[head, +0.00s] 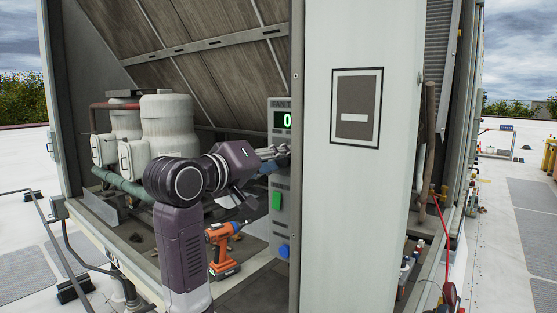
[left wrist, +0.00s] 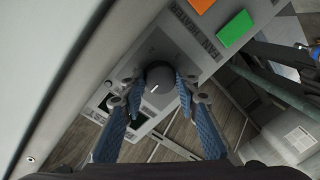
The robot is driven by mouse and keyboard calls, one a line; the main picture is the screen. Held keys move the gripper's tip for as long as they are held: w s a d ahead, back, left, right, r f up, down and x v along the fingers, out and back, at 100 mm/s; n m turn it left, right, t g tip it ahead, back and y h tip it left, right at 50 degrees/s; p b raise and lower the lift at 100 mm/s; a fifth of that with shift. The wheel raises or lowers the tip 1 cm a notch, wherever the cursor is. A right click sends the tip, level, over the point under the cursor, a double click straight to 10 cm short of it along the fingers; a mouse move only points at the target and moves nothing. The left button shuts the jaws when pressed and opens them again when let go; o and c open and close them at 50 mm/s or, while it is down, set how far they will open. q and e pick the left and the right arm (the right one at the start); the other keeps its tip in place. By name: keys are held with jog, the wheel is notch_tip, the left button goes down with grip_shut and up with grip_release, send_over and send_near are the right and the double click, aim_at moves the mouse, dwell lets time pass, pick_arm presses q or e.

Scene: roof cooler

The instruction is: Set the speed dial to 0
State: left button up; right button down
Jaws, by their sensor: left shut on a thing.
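The speed dial (left wrist: 159,82) is a dark round knob with a short white mark on its face, on the grey control panel (left wrist: 200,48). My left gripper (left wrist: 160,79) has its blue fingers on either side of the dial and is shut on it. In the head view, the left gripper (head: 281,157) reaches the panel just below the display (head: 285,121), which reads a green 0. The dial is hidden there behind the fingers. My right gripper is not in view.
An orange drill (head: 222,240) stands on the cabinet floor behind my left arm. A pale cabinet door (head: 345,220) stands close right of the panel. White tanks (head: 167,120) are at left.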

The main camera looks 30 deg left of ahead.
pick_arm(q)
jog(key=o, duration=0.9)
jog(key=shift+s, duration=0.15)
jog(key=s, duration=1.1)
jog(key=shift+s+a+r, duration=0.3)
jog(key=shift+s+r, duration=0.1)
